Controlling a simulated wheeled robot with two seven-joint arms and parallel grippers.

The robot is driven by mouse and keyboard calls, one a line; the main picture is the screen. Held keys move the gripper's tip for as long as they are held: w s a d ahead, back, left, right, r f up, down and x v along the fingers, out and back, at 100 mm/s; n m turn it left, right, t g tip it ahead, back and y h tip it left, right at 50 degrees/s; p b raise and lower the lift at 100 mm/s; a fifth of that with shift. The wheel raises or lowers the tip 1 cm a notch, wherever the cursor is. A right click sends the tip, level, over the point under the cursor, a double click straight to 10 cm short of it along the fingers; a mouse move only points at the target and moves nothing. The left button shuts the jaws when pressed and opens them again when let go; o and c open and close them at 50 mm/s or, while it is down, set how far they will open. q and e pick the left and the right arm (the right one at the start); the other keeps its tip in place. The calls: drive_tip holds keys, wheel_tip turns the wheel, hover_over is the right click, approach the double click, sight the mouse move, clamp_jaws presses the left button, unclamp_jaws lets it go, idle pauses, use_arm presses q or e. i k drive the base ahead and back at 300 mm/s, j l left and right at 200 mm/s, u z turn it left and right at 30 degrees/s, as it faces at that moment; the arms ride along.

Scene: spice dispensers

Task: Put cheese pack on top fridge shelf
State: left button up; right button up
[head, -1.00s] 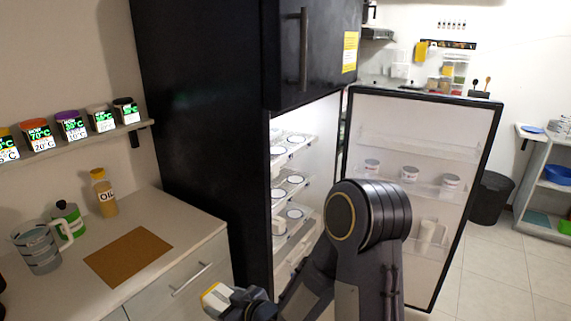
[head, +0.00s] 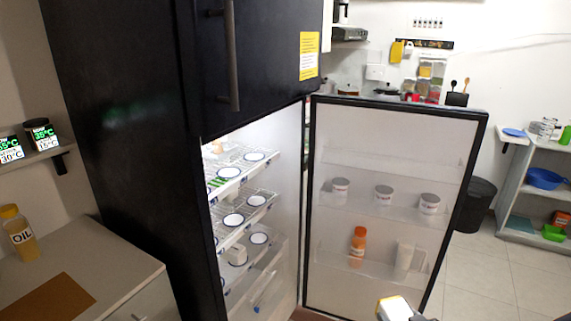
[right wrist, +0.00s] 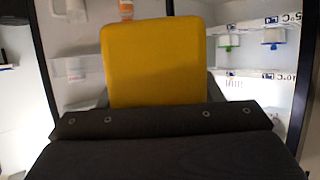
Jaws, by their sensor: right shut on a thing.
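The cheese pack, white with a yellow edge, shows at the bottom edge of the head view (head: 394,307). In the right wrist view its broad yellow face (right wrist: 153,62) fills the middle. My right gripper (head: 413,317) is shut on it, in front of the open fridge door and to the right of the shelves; most of the gripper is cut off. The top fridge shelf (head: 232,178) is a lit wire shelf with round white, blue-rimmed markers and a few small items. My left gripper is not in view.
The open fridge door (head: 398,115) stands to the right, with several white tubs and an orange bottle (head: 358,245) in its racks. Lower shelves (head: 246,216) hold markers and a white container. A counter (head: 110,275) with an oil bottle (head: 18,233) is left of the fridge.

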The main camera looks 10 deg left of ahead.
sight(219, 175)
drive_tip(key=i+l+z, duration=0.15)
drive_tip(key=i+z, duration=0.15)
drive_tip(key=i+l+z, duration=0.1)
drive_tip(key=i+z, duration=0.15)
drive_tip(key=i+u, duration=0.2)
drive_tip(key=u, duration=0.15)
drive_tip(key=i+l+u, duration=0.15)
drive_tip(key=u, duration=0.2)
drive_tip(key=i+l+u, duration=0.3)
drive_tip(key=k+j, duration=0.05)
drive_tip(key=j, duration=0.05)
